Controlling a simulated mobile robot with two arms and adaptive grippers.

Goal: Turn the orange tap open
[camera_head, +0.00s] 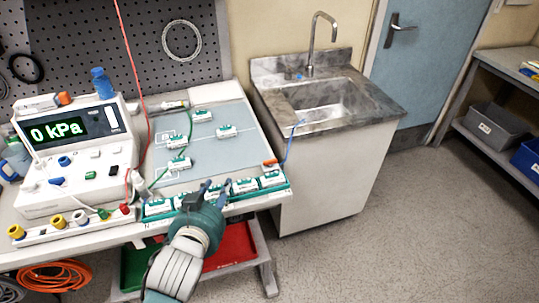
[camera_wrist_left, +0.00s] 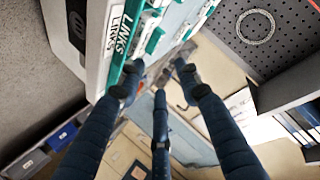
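A small orange piece (camera_head: 270,162), which looks like the tap, sits at the right edge of the worktop just above the row of white modules, with a blue tube rising from it towards the sink. My left gripper (camera_head: 215,187) is at the worktop's front edge, left of the orange piece and apart from it in the picture. Its fingers are spread and empty, and they overlap the green rail (camera_head: 158,216) of modules. My right gripper is not in view.
A white pump unit reading 0 kPa (camera_head: 75,150) stands left, with yellow and other knobs (camera_head: 57,221) in front. Loose modules (camera_head: 226,131) lie on the grey mat (camera_head: 215,155). A sink (camera_head: 325,100) stands right. Red and green trays (camera_head: 232,247) sit below the worktop.

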